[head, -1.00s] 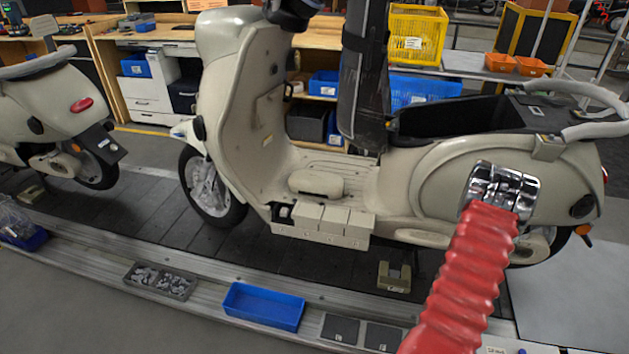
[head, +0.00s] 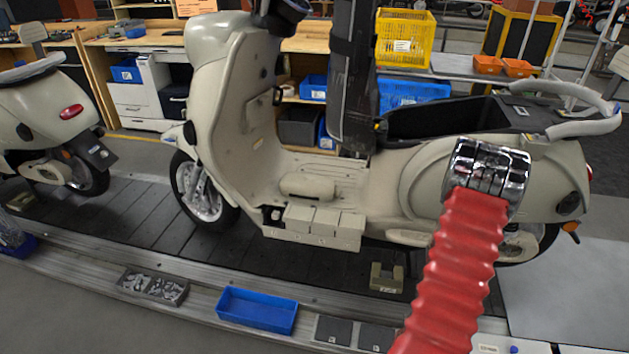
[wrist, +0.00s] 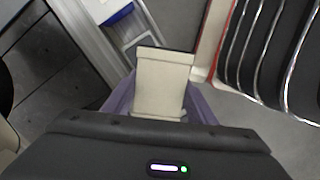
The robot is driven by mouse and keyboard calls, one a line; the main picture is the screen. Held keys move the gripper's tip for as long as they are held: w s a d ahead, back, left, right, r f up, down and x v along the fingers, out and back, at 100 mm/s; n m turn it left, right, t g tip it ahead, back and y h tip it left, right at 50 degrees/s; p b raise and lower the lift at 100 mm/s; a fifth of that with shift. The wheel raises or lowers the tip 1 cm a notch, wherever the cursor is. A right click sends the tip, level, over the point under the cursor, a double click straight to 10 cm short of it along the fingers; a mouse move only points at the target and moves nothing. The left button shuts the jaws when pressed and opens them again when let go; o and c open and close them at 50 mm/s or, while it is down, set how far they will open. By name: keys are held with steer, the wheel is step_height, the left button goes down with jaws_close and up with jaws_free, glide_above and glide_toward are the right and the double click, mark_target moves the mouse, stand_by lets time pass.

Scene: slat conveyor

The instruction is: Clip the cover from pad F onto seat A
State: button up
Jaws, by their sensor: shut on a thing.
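In the wrist view my gripper (wrist: 160,92) has its purple fingers shut on a cream, box-like cover (wrist: 165,72), one finger at each side. In the head view my gripper and the cover are hidden behind my own arm. The cream scooter (head: 420,195) stands on the slat conveyor. Low on its near side is a row of cream blocks (head: 325,222) with small marks, and a dark gap (head: 272,217) shows at the row's left end. I cannot read which place is seat A. Two dark square pads (head: 333,330) lie on the conveyor's near edge; their letters are unreadable.
A blue tray (head: 257,310) and a grey bin of small parts (head: 152,287) sit along the near rail. A small olive block (head: 386,277) stands on the slats (head: 290,265). Another scooter (head: 50,130) is at the left. The slats before the scooter are mostly clear.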

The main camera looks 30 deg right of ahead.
steer(key=w+a+r+m, duration=0.2)
steer(key=w+a+r, duration=0.65)
steer(key=w, duration=0.35)
steer(key=w+a+r+m, duration=0.1)
steer(key=w+a+r, duration=0.7)
steer(key=w, duration=0.4)
steer(key=w+a+r, duration=0.3)
steer(key=a, duration=0.6)
steer(key=w+a+r+n, duration=0.1)
steer(key=w+a+r, duration=0.2)
steer(key=a, duration=0.6)
steer(key=w+a+r+n, duration=0.1)
steer(key=w+a+r, duration=0.3)
steer(key=a, duration=0.5)
steer(key=shift+w, duration=0.2)
steer(key=shift+d, duration=0.1)
